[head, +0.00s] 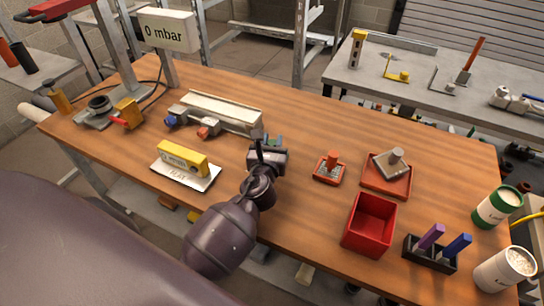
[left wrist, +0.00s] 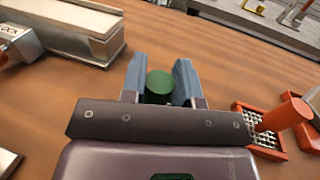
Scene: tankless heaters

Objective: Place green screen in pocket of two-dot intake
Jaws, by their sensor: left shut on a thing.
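My left gripper (head: 270,143) is over the middle of the wooden table, to the right of the pale channel block. In the left wrist view its two blue-grey fingers (left wrist: 160,82) are shut on a green cylindrical piece, the green screen (left wrist: 159,84), of which I see the round end. Two valve-like fittings, one with a blue cap (head: 174,121) and one with a red cap (head: 209,129), stand at the pale channel block (head: 215,113). I cannot make out dots or a pocket on either. My right gripper is not in view.
A red grid tray with an orange peg (head: 330,166), a red tray with a grey plate (head: 387,175) and an empty red bin (head: 368,225) stand to the right. A yellow level (head: 182,158) lies on a white plate at left. Bare wood surrounds the gripper.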

